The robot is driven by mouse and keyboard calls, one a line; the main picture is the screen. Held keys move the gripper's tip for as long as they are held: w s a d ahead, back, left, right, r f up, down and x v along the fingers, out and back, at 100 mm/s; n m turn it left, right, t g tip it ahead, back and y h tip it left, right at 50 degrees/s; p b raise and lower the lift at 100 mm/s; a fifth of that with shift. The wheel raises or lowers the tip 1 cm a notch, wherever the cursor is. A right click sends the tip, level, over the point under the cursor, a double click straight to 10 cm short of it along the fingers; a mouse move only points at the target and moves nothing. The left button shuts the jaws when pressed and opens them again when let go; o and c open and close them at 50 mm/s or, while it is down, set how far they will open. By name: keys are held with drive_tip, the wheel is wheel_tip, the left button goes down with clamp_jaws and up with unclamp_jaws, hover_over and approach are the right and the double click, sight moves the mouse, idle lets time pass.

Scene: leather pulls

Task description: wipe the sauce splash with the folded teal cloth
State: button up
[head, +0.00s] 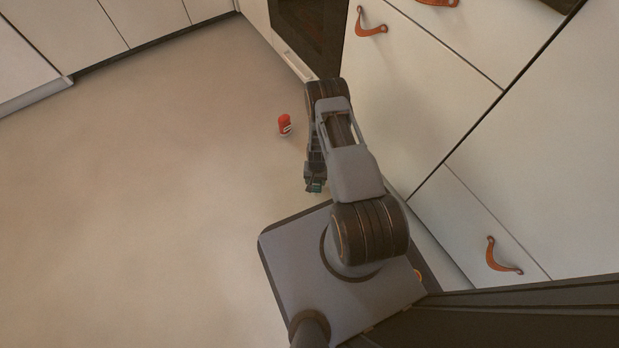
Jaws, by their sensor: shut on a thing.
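My gripper (314,184) points down beside my base, left of the drawer fronts. It is shut on the folded teal cloth (317,188), of which only a small teal bit shows between the fingers. The arm hides part of the floor around it. I cannot make out the sauce splash in this view.
A small red object with a pale band (285,125), perhaps a can, is on the floor left of my arm. Pale drawer fronts (420,90) with leather pulls (371,22) stand close on the right. A dark oven-like front (310,30) is beyond. The floor (150,200) at left is clear.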

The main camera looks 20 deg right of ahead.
drive_tip(key=shift+r+p, duration=0.8)
drive_tip(key=shift+r, duration=0.6)
